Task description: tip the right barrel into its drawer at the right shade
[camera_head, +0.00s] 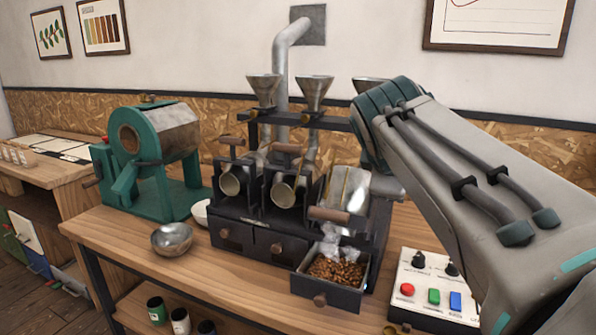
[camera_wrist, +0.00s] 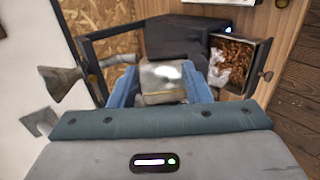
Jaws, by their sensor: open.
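The roaster (camera_head: 240,212) has three barrels in a row on the bench. The right barrel (camera_head: 345,188) is tilted forward and low, its wooden handle (camera_head: 330,214) facing front. Its drawer (camera_head: 318,291) is pulled out and holds brown beans (camera_head: 338,268), with a pale, cloudy puff above them. In the wrist view the right barrel (camera_wrist: 162,80) lies between the blue fingers of my gripper (camera_wrist: 164,70), which is open; contact cannot be told. The drawer shows there at the right (camera_wrist: 262,62). In the head view my arm hides the gripper. The left (camera_head: 231,184) and middle (camera_head: 283,193) barrels hang with mouths forward.
A control box (camera_head: 440,290) with red, green and blue buttons stands right of the drawer. A metal bowl (camera_head: 172,240) and a green drum roaster (camera_head: 150,160) stand left. Funnels (camera_head: 315,92) rise above the barrels. Bench space in front of the bowl is clear.

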